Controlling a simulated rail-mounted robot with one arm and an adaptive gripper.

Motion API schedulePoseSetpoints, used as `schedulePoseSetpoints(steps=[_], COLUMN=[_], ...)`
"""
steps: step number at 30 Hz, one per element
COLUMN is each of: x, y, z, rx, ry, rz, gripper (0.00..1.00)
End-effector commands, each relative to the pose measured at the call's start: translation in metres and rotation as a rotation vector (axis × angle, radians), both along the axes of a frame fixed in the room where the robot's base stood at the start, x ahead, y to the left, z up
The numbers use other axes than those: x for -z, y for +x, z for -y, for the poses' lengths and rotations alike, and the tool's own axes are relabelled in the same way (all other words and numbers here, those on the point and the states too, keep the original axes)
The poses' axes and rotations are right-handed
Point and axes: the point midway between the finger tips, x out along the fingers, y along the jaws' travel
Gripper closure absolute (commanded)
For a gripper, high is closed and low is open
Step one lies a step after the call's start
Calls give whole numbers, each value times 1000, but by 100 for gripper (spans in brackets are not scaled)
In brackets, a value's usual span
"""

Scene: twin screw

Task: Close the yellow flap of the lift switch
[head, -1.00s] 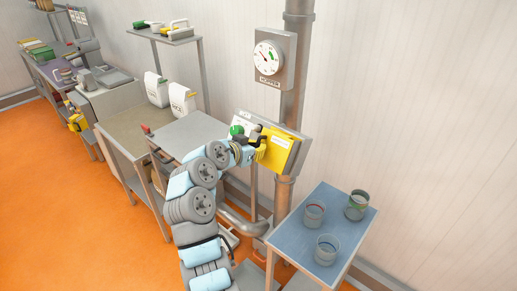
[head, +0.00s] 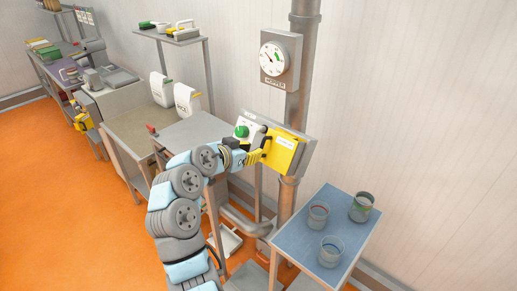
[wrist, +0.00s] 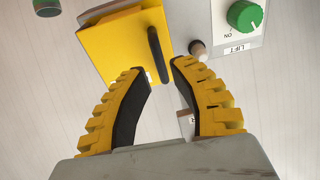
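The yellow flap (head: 287,151) is on the right part of a grey wall panel (head: 309,152) on the pipe. In the wrist view the yellow flap (wrist: 112,42) fills the upper left, with a black handle (wrist: 154,45) along its right edge. I cannot tell how far the flap stands from the panel. The lift switch's green knob (head: 241,131) is left of the flap; the green knob (wrist: 245,15) with a LIFT label shows at upper right in the wrist view. My gripper (wrist: 158,72) is open, fingertips on either side of the handle's near end, with no clear contact.
A small peg (wrist: 198,50) sticks out beside my right fingertip in the wrist view. A blue-topped table (head: 300,238) with three cups stands at lower right. A grey-topped table (head: 190,132) stands to the left.

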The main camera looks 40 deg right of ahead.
Motion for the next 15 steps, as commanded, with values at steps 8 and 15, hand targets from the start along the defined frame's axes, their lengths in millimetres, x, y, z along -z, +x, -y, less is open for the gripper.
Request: schedulePoseSetpoints(steps=[8,15], x=[-20,-28], y=[-9,-14], z=[-43,-59], rx=[-3,-3], ry=[0,-2], rz=[3,3], gripper=[76,76])
